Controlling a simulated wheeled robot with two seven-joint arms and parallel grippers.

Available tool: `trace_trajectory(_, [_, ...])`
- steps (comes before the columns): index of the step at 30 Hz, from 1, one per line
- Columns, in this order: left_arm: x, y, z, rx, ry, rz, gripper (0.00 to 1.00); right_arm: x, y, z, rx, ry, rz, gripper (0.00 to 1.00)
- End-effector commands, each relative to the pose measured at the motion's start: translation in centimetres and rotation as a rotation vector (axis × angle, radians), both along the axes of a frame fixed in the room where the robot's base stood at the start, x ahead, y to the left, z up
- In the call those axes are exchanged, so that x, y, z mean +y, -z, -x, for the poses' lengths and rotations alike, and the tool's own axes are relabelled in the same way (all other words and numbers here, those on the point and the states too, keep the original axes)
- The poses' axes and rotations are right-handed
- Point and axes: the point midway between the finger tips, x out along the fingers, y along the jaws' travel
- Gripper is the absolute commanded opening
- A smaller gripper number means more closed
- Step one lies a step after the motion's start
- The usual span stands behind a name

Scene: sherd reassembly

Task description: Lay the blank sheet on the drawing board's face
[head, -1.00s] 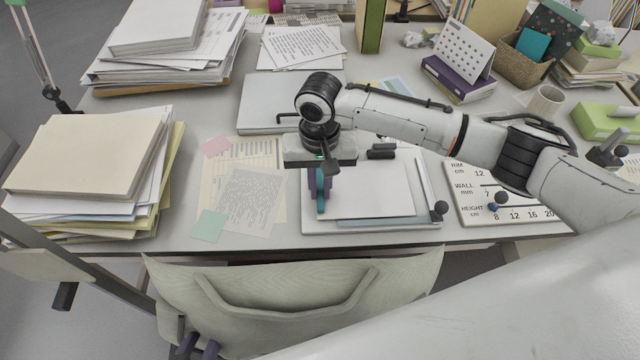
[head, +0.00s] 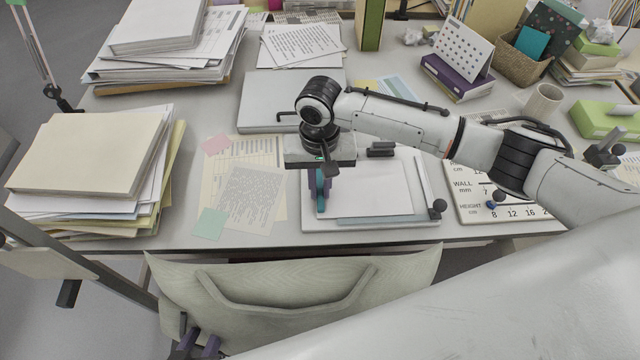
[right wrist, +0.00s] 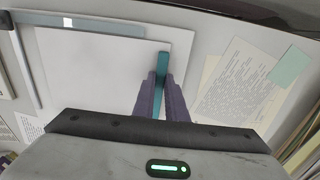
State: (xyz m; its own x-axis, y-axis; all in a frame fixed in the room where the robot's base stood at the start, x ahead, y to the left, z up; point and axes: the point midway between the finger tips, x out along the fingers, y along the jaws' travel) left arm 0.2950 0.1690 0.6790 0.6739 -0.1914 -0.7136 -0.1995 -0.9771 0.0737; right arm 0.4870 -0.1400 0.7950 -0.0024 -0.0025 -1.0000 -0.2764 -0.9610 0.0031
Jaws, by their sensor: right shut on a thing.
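The blank sheet (head: 378,188) is plain white and lies over the drawing board (head: 318,222), with a blue-grey band of the board showing along its front edge. I cannot tell whether it touches the face all over. My right gripper (head: 320,205) is at the sheet's left edge, its purple fingers shut on an upright teal tab. In the right wrist view the teal tab (right wrist: 162,62) stands between the fingers (right wrist: 162,85), against the edge of the sheet (right wrist: 110,70). My left gripper (head: 195,345) is low beside the chair; its opening is unclear.
A straightedge with a dark knob (head: 438,206) runs along the board's right side. Loose papers (head: 250,195) lie left of the board, and a paper stack (head: 90,160) stands further left. A closed laptop-like slab (head: 265,105) lies behind. A measurement card (head: 470,205) lies right.

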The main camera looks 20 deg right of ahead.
Motion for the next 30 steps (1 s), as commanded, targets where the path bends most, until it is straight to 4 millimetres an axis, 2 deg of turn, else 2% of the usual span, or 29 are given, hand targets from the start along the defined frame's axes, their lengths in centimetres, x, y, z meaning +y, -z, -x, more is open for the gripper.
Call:
trace_trajectory(25, [-0.04, -0.82, 0.06, 0.000, 0.000, 0.001, 0.31, 0.05, 0.17, 0.00, 0.000, -0.001, 0.000, 0.00])
trace_trajectory(26, [-0.04, -0.82, 0.06, 0.000, 0.000, 0.001, 0.31, 0.05, 0.17, 0.00, 0.000, -0.001, 0.000, 0.15])
trace_trajectory(27, [-0.04, -0.81, 0.06, 0.000, 0.000, 0.001, 0.31, 0.04, 0.17, 0.00, 0.000, -0.001, 0.000, 0.22])
trace_trajectory(29, [-0.04, -0.81, 0.06, 0.000, 0.000, 0.001, 0.31, 0.04, 0.17, -0.01, 0.000, -0.001, 0.000, 0.32])
trace_trajectory(30, [-0.04, -0.82, 0.05, 0.000, 0.000, 0.001, 0.31, 0.04, 0.17, -0.01, 0.000, -0.001, 0.000, 0.34])
